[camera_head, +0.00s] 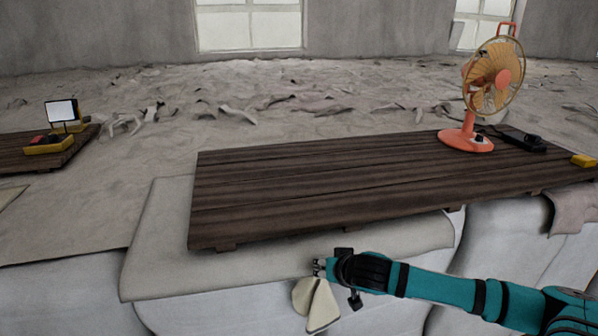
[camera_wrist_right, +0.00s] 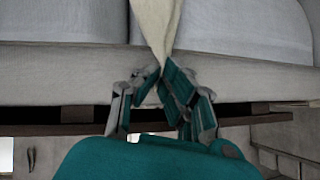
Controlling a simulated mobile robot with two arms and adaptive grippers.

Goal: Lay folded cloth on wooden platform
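The wooden platform (camera_head: 320,190) is a low, dark brown slatted deck across the middle of the head view. My right gripper (camera_head: 318,268) reaches in from the right, in front of the platform's near edge. It is shut on a cream cloth (camera_head: 318,308), which hangs down in two flaps over the pale front ledge. In the right wrist view the fingertips (camera_wrist_right: 165,75) pinch a narrow gathered end of the cloth (camera_wrist_right: 155,22). The cloth appears clear of the platform. Its far end is cut off in the wrist view. My left gripper is not in view.
An orange fan (camera_head: 490,85) stands at the platform's back right, with a black item (camera_head: 520,140) and a small yellow object (camera_head: 583,160) near it. The platform's left and middle are bare. A pinkish cloth (camera_head: 575,210) drapes at the far right.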

